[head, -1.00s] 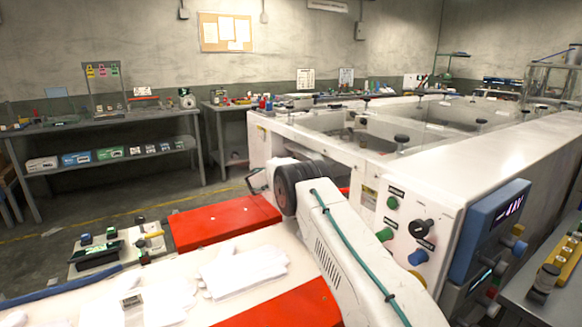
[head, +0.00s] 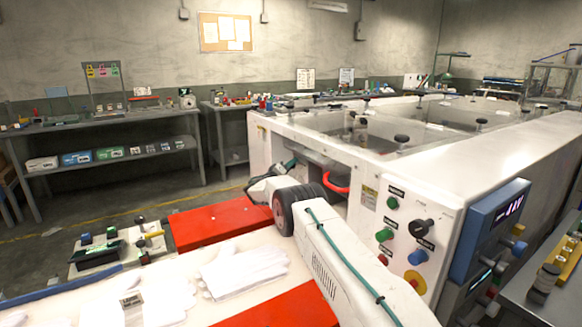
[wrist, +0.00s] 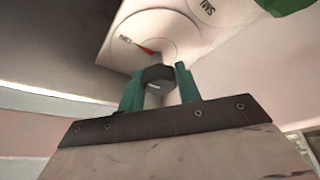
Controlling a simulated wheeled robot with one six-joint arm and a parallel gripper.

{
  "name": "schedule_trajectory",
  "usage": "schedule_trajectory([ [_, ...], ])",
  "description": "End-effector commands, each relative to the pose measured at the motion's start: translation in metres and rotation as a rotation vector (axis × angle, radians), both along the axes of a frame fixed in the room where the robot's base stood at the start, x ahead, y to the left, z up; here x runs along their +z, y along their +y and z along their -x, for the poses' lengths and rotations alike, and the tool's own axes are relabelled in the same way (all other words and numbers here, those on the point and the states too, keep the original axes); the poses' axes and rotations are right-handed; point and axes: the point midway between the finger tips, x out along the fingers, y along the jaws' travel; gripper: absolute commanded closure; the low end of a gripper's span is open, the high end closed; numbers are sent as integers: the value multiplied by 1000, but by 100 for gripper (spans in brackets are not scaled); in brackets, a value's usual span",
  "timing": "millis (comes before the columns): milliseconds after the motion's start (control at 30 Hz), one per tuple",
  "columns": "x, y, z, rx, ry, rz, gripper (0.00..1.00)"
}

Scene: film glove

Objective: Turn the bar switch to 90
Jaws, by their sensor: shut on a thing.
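In the wrist view the bar switch (wrist: 158,76) is a small dark knob on a pale round plate (wrist: 178,38). A red mark (wrist: 146,52) beside it points toward a printed label that looks like "NO" or "ON", seen at an odd angle. My gripper (wrist: 161,84) has green fingers, one on each side of the knob, shut on it. In the head view my gripper (head: 290,164) is partly visible as a green fingertip close to the white machine's left side. I cannot make out the held knob there.
The white machine (head: 470,140) fills the right. A red handle (head: 337,186) is just right of my wrist. White gloves (head: 243,271) lie on the pale table.

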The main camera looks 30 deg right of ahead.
Motion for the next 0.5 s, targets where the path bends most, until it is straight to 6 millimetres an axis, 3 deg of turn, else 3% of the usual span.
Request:
schedule_trajectory([
  [467,-3,1,0,-1,-9,-3,89],
  [500,-3,1,0,-1,-9,-3,55],
])
